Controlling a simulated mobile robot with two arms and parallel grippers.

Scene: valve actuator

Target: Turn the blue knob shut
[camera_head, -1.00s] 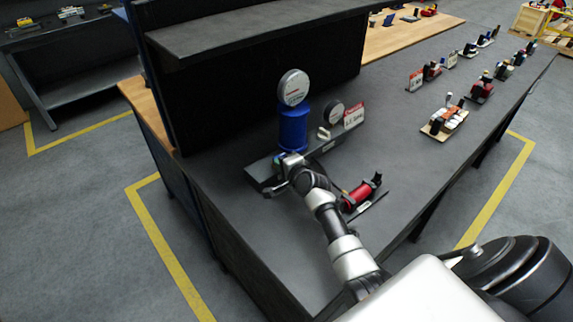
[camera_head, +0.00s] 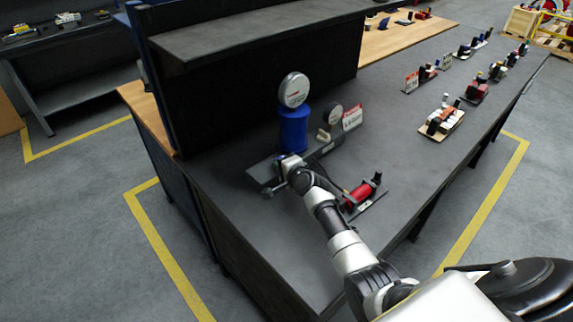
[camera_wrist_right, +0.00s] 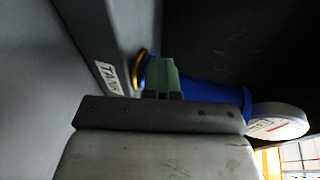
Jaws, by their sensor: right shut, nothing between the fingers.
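A blue cylinder (camera_head: 294,130) with a round white-faced gauge (camera_head: 294,90) on top stands upright on a dark grey base (camera_head: 262,170) on the bench. In the right wrist view the blue cylinder (camera_wrist_right: 212,93) lies across the picture, with a gold ring at its left end beside a "TANK" label (camera_wrist_right: 106,75). I cannot make out a separate blue knob. My right gripper (camera_head: 284,164) is low in front of the cylinder. Its green fingertips (camera_wrist_right: 162,76) are together, empty, and overlap the cylinder in the wrist view; contact is unclear. My left gripper is not in view.
A red cylinder fixture (camera_head: 357,194) sits right of my arm. A smaller gauge (camera_head: 335,114) and a red-white sign (camera_head: 352,117) stand behind. A dark shelf (camera_head: 250,30) overhangs at the back. The bench top is clear around (camera_head: 400,150).

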